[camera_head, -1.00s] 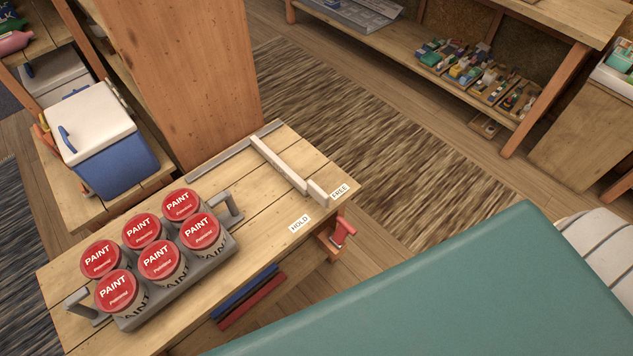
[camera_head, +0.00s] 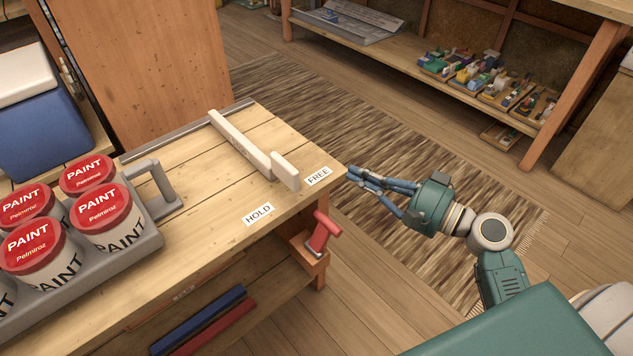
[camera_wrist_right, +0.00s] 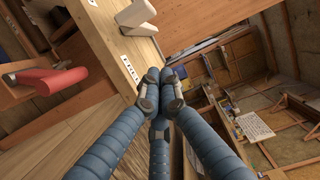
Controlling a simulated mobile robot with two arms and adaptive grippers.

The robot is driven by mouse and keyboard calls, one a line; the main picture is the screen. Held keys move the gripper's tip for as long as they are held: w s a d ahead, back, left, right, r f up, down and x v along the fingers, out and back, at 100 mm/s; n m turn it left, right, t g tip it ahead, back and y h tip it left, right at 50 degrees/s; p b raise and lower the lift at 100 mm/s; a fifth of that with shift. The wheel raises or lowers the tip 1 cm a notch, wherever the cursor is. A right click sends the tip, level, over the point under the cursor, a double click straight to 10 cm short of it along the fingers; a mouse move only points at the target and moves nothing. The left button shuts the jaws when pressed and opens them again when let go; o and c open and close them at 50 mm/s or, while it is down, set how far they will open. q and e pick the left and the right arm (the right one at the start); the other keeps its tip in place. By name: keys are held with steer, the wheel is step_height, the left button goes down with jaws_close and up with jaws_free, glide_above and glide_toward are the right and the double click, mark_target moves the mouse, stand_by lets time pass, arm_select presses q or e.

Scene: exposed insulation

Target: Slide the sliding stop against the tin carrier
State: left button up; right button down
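The sliding stop (camera_head: 239,145) is a pale bar lying across the wooden bench top, with a short upright block (camera_head: 285,170) at its near end beside the FREE label. The block also shows in the right wrist view (camera_wrist_right: 135,14). The grey tin carrier (camera_head: 150,240) holds several red-lidded paint tins and stands left of the stop, with bare bench between them. A grey handle (camera_head: 163,182) rises at its right end. My right gripper (camera_head: 352,172) is off the bench's right corner, to the right of the block, empty, its fingertips together. My left gripper is not in view.
HOLD (camera_head: 258,214) and FREE (camera_head: 318,176) labels lie on the bench's front edge. A grey rail (camera_head: 185,131) runs along the back edge. A blue cooler (camera_head: 40,125) stands at left.

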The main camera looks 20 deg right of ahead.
steer(key=x, duration=0.3)
steer(key=r+x, duration=0.1)
steer(key=x, duration=0.6)
steer(key=shift+a+r, duration=0.35)
steer(key=shift+a, duration=0.05)
steer(key=shift+s+a+f, duration=0.1)
steer(key=shift+s+a, duration=0.2)
steer(key=shift+a, duration=0.25)
steer(key=shift+s+a, duration=0.35)
steer(key=shift+a, duration=0.25)
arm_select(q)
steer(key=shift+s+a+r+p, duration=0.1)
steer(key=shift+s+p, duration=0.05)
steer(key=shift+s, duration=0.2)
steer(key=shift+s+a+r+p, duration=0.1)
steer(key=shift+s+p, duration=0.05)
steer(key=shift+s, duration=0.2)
arm_select(e)
steer(key=shift+s+a, duration=0.25)
steer(key=shift+a, duration=0.35)
